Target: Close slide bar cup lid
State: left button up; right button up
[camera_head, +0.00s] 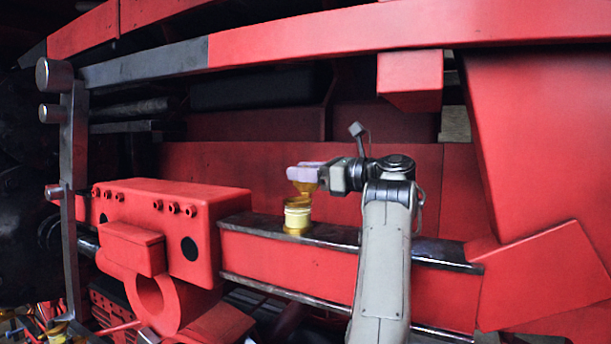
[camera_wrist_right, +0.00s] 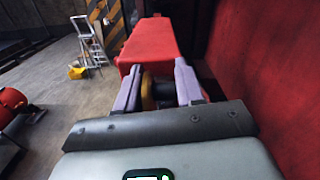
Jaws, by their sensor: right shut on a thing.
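The brass slide bar cup (camera_head: 297,217) stands upright on the dark top of the slide bar (camera_head: 335,234), with a pale band round its body. My right gripper (camera_head: 303,172) is just above the cup, its pale lilac fingers pointing left. It is shut on the gold lid (camera_head: 305,187), which shows just under the fingers and above the cup. In the right wrist view the lid (camera_wrist_right: 148,92) shows as a yellow edge between the two fingers. I cannot tell whether the lid touches the cup's rim. My left gripper is not in view.
A red crosshead block (camera_head: 170,205) with bolts stands left of the cup. A long red and grey rod (camera_head: 330,42) crosses above. A red panel (camera_head: 230,170) stands close behind the cup. A yellow bucket and a stepladder (camera_wrist_right: 92,42) stand far off on the floor.

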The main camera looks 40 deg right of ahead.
jog(key=shift+a, duration=0.1)
jog(key=shift+s+a+n+b, duration=0.25)
jog(key=shift+a+n+b, duration=0.05)
jog(key=shift+n+b, duration=0.8)
jog(key=shift+s+a+n+b, duration=0.2)
jog(key=shift+n+b, duration=0.2)
jog(key=shift+b, duration=0.2)
jog(key=shift+a+n+b, duration=0.15)
jog(key=shift+n+b, duration=0.2)
jog(key=shift+n, duration=0.05)
jog(key=shift+s+a+n+b, duration=0.1)
jog(key=shift+a+n+b, duration=0.05)
jog(key=shift+n+b, duration=0.25)
dwell(0.3)
dwell(0.4)
jog(key=o, duration=0.8)
